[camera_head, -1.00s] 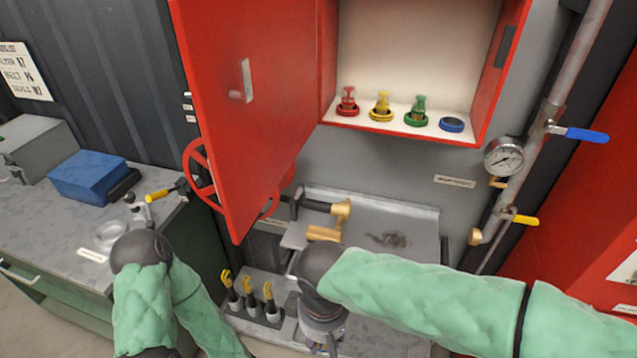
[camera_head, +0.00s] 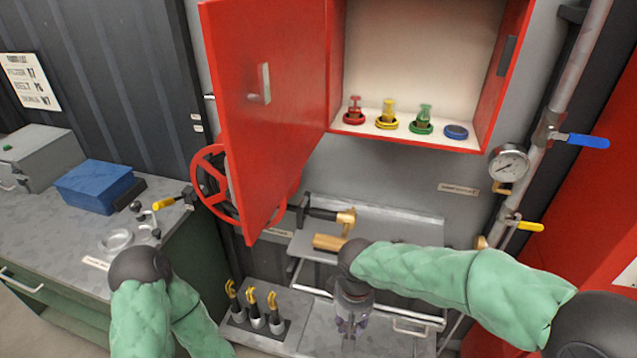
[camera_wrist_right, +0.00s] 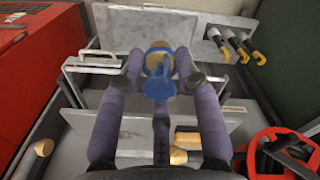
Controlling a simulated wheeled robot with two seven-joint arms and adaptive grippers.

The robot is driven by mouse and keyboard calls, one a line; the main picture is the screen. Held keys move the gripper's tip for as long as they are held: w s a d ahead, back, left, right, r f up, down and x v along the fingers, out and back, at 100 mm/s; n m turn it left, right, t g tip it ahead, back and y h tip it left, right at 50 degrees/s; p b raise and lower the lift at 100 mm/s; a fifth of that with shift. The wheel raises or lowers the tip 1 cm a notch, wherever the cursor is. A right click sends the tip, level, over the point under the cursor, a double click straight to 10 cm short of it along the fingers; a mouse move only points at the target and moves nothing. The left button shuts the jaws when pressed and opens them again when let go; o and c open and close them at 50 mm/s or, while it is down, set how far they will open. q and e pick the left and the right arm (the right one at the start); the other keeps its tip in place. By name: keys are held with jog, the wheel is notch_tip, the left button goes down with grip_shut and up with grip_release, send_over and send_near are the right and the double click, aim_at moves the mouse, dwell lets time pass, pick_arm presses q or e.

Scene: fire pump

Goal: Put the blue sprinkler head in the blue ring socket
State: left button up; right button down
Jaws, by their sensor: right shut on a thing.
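The blue ring socket (camera_head: 456,132) is at the right end of the row on the floor of the open red cabinet, and it looks empty. My right gripper (camera_head: 352,322) points down over the metal bench, well below the cabinet. In the right wrist view, my right gripper (camera_wrist_right: 158,72) is shut on the blue sprinkler head (camera_wrist_right: 158,84), which has a brass-coloured part between the fingertips. The sprinkler head cannot be made out in the head view. My left arm comes in at the lower left, but its gripper is not in view.
Red (camera_head: 354,108), yellow (camera_head: 387,114) and green (camera_head: 423,119) heads stand in their rings beside the blue one. The open cabinet door (camera_head: 262,110) juts out to the left. A pipe with a gauge (camera_head: 509,162) and levers stands right. Several yellow-tipped tools (camera_head: 254,304) stand on the bench.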

jog(key=w+d+f+m, duration=0.4)
jog(key=w+d+f, duration=0.2)
jog(key=d+f, duration=0.4)
jog(key=shift+d+f+b, duration=0.4)
jog(key=shift+f+b, duration=0.05)
jog(key=shift+f, duration=0.5)
jog(key=shift+w, duration=0.1)
